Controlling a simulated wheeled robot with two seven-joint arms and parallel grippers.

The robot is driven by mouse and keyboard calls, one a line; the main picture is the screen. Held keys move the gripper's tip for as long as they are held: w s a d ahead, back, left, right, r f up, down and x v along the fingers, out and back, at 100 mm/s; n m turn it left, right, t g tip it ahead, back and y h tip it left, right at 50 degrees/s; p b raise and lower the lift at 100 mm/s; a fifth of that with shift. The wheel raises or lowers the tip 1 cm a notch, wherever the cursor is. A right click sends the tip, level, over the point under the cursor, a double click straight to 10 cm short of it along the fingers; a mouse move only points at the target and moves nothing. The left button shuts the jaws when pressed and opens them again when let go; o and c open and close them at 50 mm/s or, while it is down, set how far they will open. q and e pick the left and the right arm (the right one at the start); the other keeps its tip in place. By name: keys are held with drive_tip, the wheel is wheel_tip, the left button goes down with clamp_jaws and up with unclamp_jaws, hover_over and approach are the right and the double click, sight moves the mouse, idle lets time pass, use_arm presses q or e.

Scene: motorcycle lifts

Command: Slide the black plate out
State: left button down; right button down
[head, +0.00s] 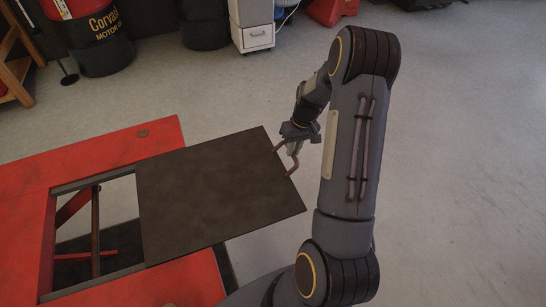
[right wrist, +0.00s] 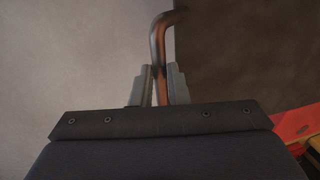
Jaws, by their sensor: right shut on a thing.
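The black plate (head: 210,195) lies in the red lift's frame and sticks out past its right end. An open gap in the frame shows to the left of the plate. A bent copper-coloured handle (head: 291,170) is at the plate's right edge. My right gripper (head: 293,150) is at that handle. In the right wrist view, its two fingers (right wrist: 160,88) are closed around the handle's bar (right wrist: 157,45), with the dark plate (right wrist: 245,50) to the right. My left gripper is not in view.
The red motorcycle lift (head: 110,155) fills the lower left, with struts visible through its opening. Dark drums (head: 100,40) and a white cabinet (head: 252,28) stand at the back. The grey floor (head: 450,150) to the right is clear.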

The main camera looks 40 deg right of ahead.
drive_tip(key=shift+s+d, duration=0.2)
drive_tip(key=shift+d, duration=0.45)
drive_tip(key=shift+s+d, duration=0.2)
drive_tip(key=shift+d, duration=0.4)
drive_tip(key=c, duration=1.4)
unclamp_jaws()
wheel_tip(320, 180, up, 8)
drive_tip(key=d, duration=0.1)
drive_tip(key=shift+s+d+f, duration=0.15)
drive_tip(key=shift+f, duration=0.05)
